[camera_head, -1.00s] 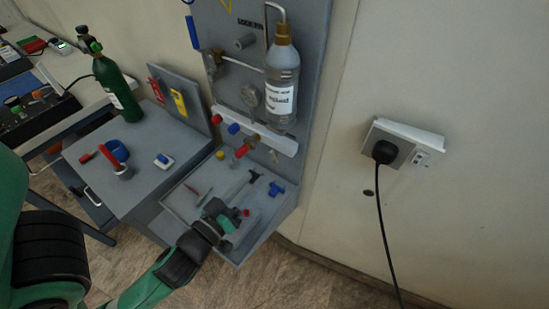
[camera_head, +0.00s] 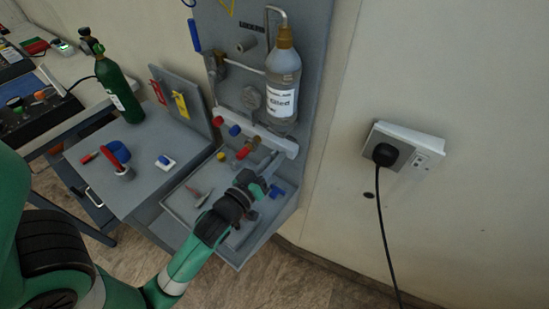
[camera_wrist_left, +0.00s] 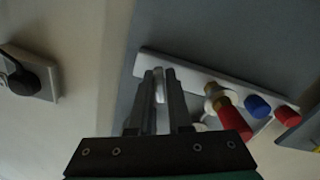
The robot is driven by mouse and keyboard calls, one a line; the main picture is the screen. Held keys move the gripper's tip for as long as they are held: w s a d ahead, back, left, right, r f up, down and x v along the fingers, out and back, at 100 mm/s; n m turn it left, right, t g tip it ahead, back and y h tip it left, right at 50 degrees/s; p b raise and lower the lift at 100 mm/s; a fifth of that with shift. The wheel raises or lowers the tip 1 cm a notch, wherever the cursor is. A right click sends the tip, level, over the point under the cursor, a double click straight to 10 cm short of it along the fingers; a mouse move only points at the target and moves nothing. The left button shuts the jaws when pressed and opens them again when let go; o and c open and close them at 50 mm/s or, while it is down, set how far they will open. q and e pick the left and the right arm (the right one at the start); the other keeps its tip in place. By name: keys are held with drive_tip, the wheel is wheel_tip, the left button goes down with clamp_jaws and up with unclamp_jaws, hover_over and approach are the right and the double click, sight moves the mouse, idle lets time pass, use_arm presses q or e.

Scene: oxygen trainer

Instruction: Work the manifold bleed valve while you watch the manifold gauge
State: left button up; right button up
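My left gripper (camera_head: 266,172) is at the lower right of the panel, just below the right end of the pale manifold bar (camera_head: 286,145). In the left wrist view its two fingers (camera_wrist_left: 160,80) are apart, with a narrow gap. A small pale upright piece (camera_wrist_left: 159,88) shows in the gap; I cannot tell whether it is the bleed valve or whether the fingers touch it. A round grey part (camera_head: 251,98), possibly the manifold gauge, is above the bar; its face is unreadable. A red-handled valve with a brass body (camera_wrist_left: 233,120) is right of the fingers in the wrist view.
Blue (camera_wrist_left: 257,106) and red (camera_wrist_left: 287,115) knobs line the bar. A labelled bottle (camera_head: 283,85) hangs above it. A grey tray (camera_head: 176,203) with small tools lies below. A green cylinder (camera_head: 117,88) stands left. A wall socket (camera_head: 402,150) with cable is right.

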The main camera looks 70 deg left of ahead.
use_arm(q)
clamp_jaws()
drive_tip(key=m+p, duration=0.2)
drive_tip(key=m, duration=0.1)
drive_tip(key=shift+r+p, duration=0.25)
drive_tip(key=shift+p, duration=0.15)
drive_tip(key=shift+f+m, duration=0.2)
drive_tip(key=shift+m, duration=0.7)
drive_tip(key=o, duration=0.5)
unclamp_jaws()
